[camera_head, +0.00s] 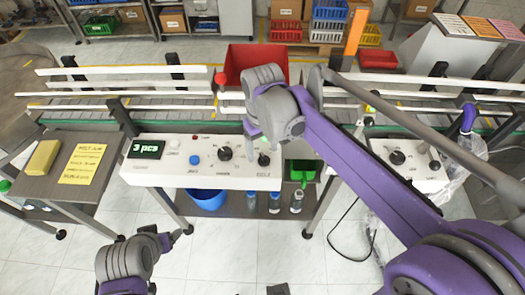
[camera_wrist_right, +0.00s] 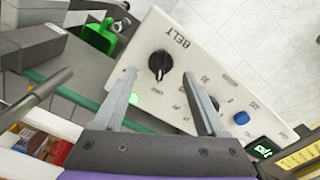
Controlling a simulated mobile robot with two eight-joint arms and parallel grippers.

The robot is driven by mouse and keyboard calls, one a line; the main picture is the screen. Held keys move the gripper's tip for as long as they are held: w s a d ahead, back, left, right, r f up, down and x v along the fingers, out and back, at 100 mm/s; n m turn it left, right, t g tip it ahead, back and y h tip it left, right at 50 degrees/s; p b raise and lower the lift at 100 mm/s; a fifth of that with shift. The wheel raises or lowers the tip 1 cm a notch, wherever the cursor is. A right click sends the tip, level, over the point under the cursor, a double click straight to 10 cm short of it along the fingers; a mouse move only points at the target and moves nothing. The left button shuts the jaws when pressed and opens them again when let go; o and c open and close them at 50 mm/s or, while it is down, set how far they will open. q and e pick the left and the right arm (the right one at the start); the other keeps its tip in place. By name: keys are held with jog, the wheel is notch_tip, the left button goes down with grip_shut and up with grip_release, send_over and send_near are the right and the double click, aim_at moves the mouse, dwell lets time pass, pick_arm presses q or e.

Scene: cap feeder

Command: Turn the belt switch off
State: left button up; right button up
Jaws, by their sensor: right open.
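The belt switch is a black rotary knob (camera_wrist_right: 159,64) beside the word BELT on the white control panel (camera_head: 150,176). In the head view the knob (camera_head: 264,159) is at the panel's right end, partly under my right gripper (camera_head: 260,138). My right gripper is open, and in its wrist view the fingers (camera_wrist_right: 160,76) appear on either side of the knob; contact cannot be told. My left gripper (camera_head: 165,239) hangs in front of the panel, away from it; its opening is unclear.
A second black knob (camera_head: 225,153) and a blue button (camera_head: 195,160) sit left on the same panel. The conveyor (camera_head: 100,98) runs behind. A red bin (camera_head: 255,57) stands beyond it. Another knob panel (camera_head: 410,160) is at right.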

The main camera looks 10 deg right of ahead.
aim_at(263, 155)
notch_tip(263, 155, up, 9)
dwell(0.3)
jog(key=shift+f, duration=0.1)
jog(key=s+d+f+m+t, duration=0.1)
jog(key=s+d+f+t, duration=0.1)
jog(key=s+f, duration=0.5)
jog(key=s+d+f+m+t, duration=0.2)
jog(key=s+d+f+t, duration=0.1)
jog(key=s+f, duration=0.4)
jog(key=shift+s+d+f, duration=0.2)
jog(key=shift+d+f, duration=0.15)
jog(key=shift+d, duration=0.45)
